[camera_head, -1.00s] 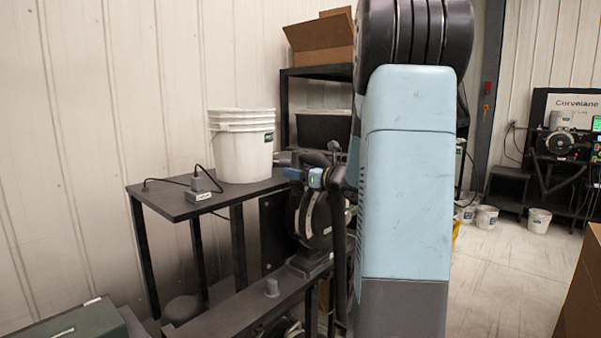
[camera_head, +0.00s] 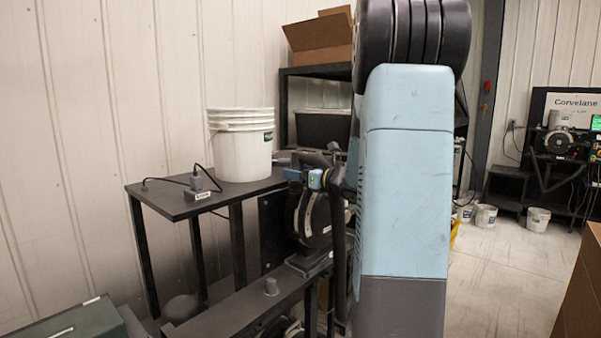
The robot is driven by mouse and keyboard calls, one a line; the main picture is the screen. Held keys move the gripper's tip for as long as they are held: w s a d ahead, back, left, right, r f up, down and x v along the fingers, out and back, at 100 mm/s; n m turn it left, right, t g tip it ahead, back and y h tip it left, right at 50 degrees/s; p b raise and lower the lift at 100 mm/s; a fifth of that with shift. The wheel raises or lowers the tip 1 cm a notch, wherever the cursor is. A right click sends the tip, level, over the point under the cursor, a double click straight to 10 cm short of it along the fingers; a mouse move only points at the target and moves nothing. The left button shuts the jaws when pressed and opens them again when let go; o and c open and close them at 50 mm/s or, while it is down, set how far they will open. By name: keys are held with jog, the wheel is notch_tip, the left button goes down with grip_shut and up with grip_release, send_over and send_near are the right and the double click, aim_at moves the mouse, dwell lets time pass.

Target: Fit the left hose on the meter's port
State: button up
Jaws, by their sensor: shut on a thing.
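The seed meter (camera_head: 313,217) is a dark round housing with a pale curved band, mounted on a dark toolbar (camera_head: 240,308). My gripper (camera_head: 303,178), with small blue parts, is at the meter's upper left, partly hidden behind my large pale blue arm link. It is shut on a dark hose (camera_head: 320,158), of which only a short piece shows above the meter. The hose's end and the meter's port cannot be made out, so I cannot tell whether they touch.
A dark side table (camera_head: 172,207) at left carries a white bucket (camera_head: 241,150) and a small grey box with a cable (camera_head: 198,192). A shelf behind holds an open cardboard box (camera_head: 322,42). A cardboard box (camera_head: 583,300) stands at right; the floor before it is clear.

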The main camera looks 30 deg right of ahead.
jog(key=shift+f, duration=0.25)
jog(key=o, duration=1.6)
jog(key=shift+c, duration=0.2)
jog(key=v, duration=1.3)
jog(key=shift+s, duration=0.4)
jog(key=shift+d, duration=0.1)
